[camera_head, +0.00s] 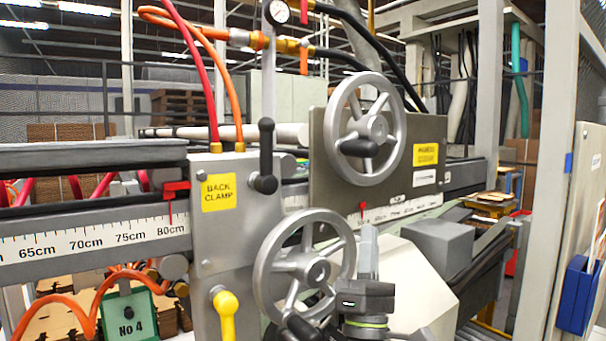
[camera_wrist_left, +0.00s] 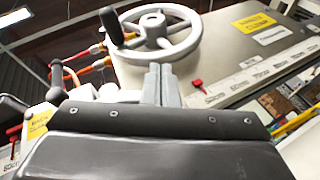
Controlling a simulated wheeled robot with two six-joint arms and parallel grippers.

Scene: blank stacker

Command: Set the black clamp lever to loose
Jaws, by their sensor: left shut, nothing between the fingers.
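The black clamp lever (camera_head: 266,155) stands upright on the grey clamp block (camera_head: 240,235), to the right of the yellow BACK CLAMP label (camera_head: 219,193). It also shows at the left of the left wrist view (camera_wrist_left: 57,82). My left gripper (camera_head: 369,240) is in front of the machine, below and to the right of the lever and apart from it. Its fingers (camera_wrist_left: 161,80) are shut together, empty, and point upward in the head view. My right gripper is in neither view.
A lower handwheel (camera_head: 262,285) lies just left of my left gripper, and an upper handwheel (camera_head: 338,130) stands above it. A yellow lever (camera_head: 227,317) sits low on the block. A scale rail (camera_head: 110,238) runs to the left. Red and orange hoses hang above the block.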

